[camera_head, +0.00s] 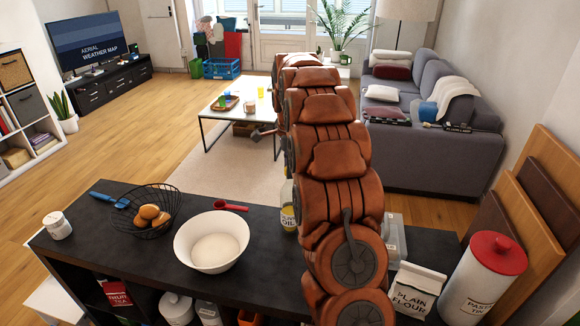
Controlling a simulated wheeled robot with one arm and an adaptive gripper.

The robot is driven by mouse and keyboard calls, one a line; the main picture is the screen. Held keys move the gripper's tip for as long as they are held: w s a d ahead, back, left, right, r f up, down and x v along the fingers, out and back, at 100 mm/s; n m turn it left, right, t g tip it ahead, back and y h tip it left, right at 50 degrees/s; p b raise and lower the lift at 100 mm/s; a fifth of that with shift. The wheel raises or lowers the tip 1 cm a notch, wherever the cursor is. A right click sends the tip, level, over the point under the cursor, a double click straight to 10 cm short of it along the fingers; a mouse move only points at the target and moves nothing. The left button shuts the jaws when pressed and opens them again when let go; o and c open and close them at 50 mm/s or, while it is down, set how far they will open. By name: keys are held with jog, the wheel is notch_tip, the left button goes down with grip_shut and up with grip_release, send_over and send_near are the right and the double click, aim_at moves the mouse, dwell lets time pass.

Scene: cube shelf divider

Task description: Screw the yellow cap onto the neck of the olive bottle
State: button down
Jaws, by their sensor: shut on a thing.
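A clear bottle (288,212) with a yellowish label stands on the dark counter, just left of my arm. My arm covers its right side, and I cannot tell whether its neck is bare. It may be the olive bottle. I do not see the yellow cap.
On the dark counter (100,242) are a white bowl (185,245), a wire basket (122,222) with eggs, a red spoon (231,207) and a white jar (57,226). Right of my arm stand a plain flour pack (414,291) and a red-lidded canister (484,278).

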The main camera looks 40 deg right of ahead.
jog(key=shift+f+b, duration=0.6)
jog(key=shift+f, duration=0.55)
jog(key=m, duration=0.3)
jog(key=shift+m, duration=0.3)
jog(key=m, duration=0.8)
jog(key=shift+r, duration=0.1)
jog(key=shift+m, duration=2.2)
jog(key=c, duration=0.7)
grip_release()
